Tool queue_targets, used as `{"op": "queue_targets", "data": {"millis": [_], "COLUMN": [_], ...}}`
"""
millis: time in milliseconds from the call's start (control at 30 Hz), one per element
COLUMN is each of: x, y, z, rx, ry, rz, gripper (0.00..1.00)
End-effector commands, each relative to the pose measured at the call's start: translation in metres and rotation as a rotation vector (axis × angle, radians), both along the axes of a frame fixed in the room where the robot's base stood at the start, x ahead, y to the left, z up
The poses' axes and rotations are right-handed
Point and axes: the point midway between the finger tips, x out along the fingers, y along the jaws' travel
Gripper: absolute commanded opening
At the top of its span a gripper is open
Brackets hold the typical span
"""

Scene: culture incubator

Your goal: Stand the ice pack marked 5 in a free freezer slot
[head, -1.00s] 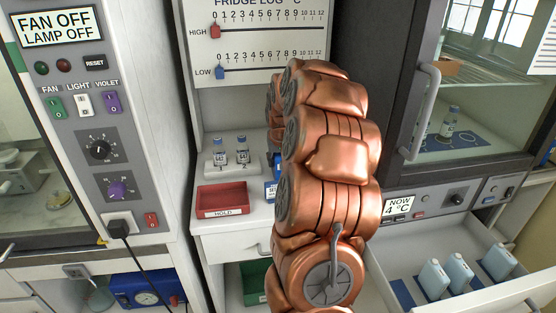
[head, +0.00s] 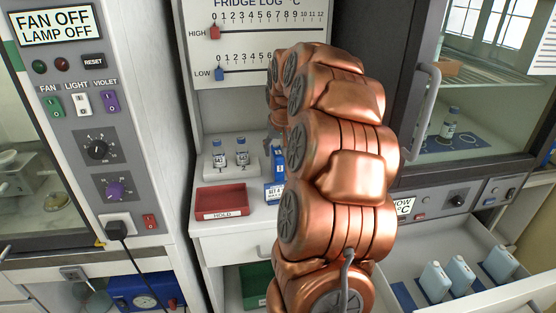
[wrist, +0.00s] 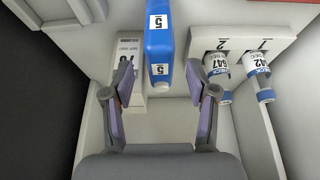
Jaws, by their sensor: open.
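The blue ice pack marked 5 (wrist: 159,38) stands upright on the white shelf in the wrist view, with a 5 label on its side and another on its end. In the head view it shows partly (head: 279,160), beside my arm. My gripper (wrist: 167,78) is open, its two fingers spread with the pack ahead between their tips; I see no grip on it. The open freezer drawer (head: 515,300) at lower right holds three pale blue packs (head: 434,281) standing in a row. A dark blue slot patch (head: 404,296) left of them is bare.
A white box with print (wrist: 130,48) stands close left of the pack in the wrist view. A white stand (wrist: 262,40) with two vials (wrist: 217,66) is close on its right. A red HOLD tray (head: 221,201) sits in front. The fridge door handle (head: 425,110) juts out at right.

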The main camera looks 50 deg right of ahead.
Motion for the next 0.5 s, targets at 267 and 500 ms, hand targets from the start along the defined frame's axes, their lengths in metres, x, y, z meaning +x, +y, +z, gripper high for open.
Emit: {"op": "queue_targets", "data": {"millis": [267,500], "x": [-0.012,-0.016], "y": [0.010,0.013], "z": [0.039,0.051], "rx": [-0.001,0.000], "ry": [-0.003,0.000], "rz": [0.001,0.001], "gripper": [0.58,0.58]}}
